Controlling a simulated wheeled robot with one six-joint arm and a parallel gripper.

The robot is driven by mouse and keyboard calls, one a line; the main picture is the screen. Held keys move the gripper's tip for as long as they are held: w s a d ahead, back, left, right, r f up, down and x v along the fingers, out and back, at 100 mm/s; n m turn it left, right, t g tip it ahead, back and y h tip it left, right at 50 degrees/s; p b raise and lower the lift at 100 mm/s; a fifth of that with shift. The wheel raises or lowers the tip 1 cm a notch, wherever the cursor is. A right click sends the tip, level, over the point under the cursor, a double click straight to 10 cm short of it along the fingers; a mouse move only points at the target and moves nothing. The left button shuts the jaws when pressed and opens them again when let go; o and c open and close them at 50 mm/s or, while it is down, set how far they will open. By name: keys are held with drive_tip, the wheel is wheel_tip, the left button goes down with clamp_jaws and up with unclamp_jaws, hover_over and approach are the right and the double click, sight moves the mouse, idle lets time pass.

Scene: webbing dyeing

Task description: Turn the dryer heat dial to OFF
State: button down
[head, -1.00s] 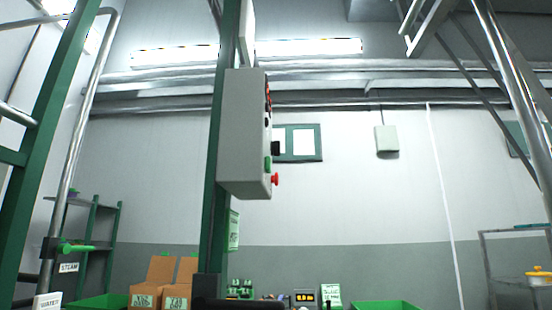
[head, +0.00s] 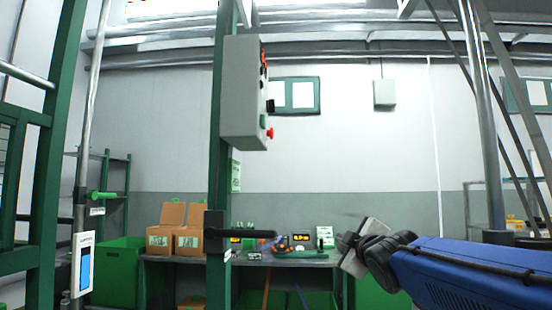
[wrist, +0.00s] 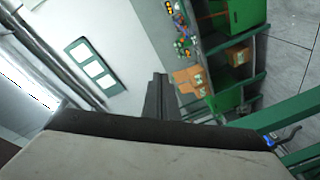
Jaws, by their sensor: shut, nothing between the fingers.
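A grey control box (head: 240,93) is mounted on a green post left of centre in the head view. Its control face is turned to the right and seen nearly edge-on. A black knob (head: 270,106), a green button (head: 263,121) and a red button (head: 269,133) stick out from it. I cannot read any label or tell the heat dial's setting. My gripper is at the lower right of the head view, below and right of the box, well apart from it. In the wrist view my gripper (wrist: 157,80) has its fingers together and empty. The box is not recognisable there.
A green post (head: 218,180) carries the box, with a dark horizontal bar (head: 245,233) below it. Behind are a bench (head: 290,262), cardboard boxes (head: 188,238) and a green bin (head: 118,270). A steel pole (head: 486,150) stands at right. A green frame (head: 60,150) stands at left.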

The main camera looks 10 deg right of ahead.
drive_tip(key=w+a+r+n+t+y, duration=0.1)
drive_tip(key=w+r+n+t+y, duration=0.2)
drive_tip(key=r, duration=0.4)
drive_tip(key=w+a+r+n+t+y, duration=0.1)
drive_tip(key=w+r+n+t, duration=0.1)
drive_tip(key=r+n, duration=0.45)
drive_tip(key=n+g+y, duration=0.4)
drive_tip(key=n+y, duration=1.2)
drive_tip(key=n, duration=0.1)
approach(272, 112)
drive_tip(key=f+x, duration=0.1)
drive_tip(key=x, duration=0.4)
drive_tip(key=shift+w+a+r, duration=0.1)
drive_tip(key=shift+w+r, duration=0.35)
drive_tip(key=shift+r, duration=0.2)
drive_tip(key=shift+w+d+r+n+g+y, duration=0.1)
drive_tip(key=shift+w+n+g+y, duration=0.2)
drive_tip(key=shift+n+g+y, duration=1.05)
drive_tip(key=shift+w+d+f+n+g+y, duration=0.1)
drive_tip(key=shift+w+n+g+y, duration=0.4)
drive_tip(key=shift+n, duration=1.3)
drive_tip(key=shift+w+d+r+n+g+y, duration=0.1)
drive_tip(key=shift+n+g+y, duration=1.1)
drive_tip(key=shift+n, duration=0.4)
